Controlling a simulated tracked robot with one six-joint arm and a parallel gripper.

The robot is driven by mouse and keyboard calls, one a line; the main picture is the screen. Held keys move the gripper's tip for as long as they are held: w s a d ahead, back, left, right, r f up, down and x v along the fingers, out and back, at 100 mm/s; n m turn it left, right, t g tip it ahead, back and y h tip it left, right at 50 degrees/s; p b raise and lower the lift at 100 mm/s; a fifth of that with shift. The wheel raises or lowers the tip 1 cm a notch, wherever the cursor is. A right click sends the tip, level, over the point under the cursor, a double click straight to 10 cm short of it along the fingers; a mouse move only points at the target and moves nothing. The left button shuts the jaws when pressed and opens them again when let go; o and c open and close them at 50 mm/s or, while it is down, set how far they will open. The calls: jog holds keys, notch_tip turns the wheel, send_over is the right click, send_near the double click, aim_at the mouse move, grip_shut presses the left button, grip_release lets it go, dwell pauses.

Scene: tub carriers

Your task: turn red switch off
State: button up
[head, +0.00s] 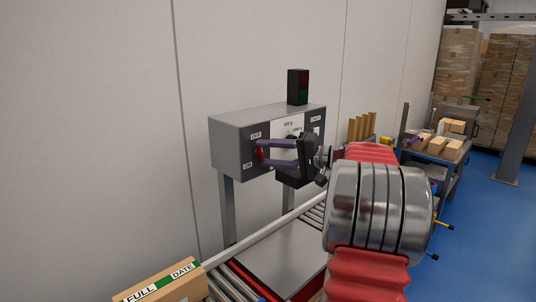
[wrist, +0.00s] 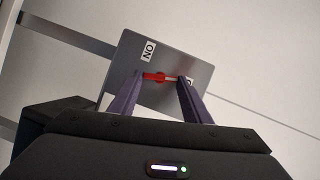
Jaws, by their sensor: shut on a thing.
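The red switch (head: 259,154) is on the left part of the front of a grey control box (head: 231,150), between two white labels. In the wrist view the red switch (wrist: 154,76) is a red lever lying across the panel, beside an "ON" label (wrist: 149,50). My gripper (head: 261,149) reaches the box from the right, its two purple fingers at the switch. In the wrist view my gripper (wrist: 160,80) has its fingertips at either end of the red lever, shut on it. A second label is partly hidden behind the right finger.
A black signal lamp (head: 298,87) with red and green lenses stands on the box. A bench (head: 433,155) with several small boxes stands at right.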

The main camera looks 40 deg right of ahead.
jog(key=shift+d+f+m+t, duration=0.1)
jog(key=shift+f+m+t, duration=0.1)
jog(key=shift+m, duration=0.4)
jog(key=shift+d+f+m+t, duration=0.1)
jog(key=shift+m+t, duration=0.1)
jog(key=shift+m, duration=0.4)
jog(key=o, duration=1)
jog(key=shift+o, duration=0.2)
jog(key=v, duration=1.3)
jog(key=shift+s+d, duration=0.2)
jog(key=shift+s, duration=0.1)
jog(key=shift+f, duration=0.15)
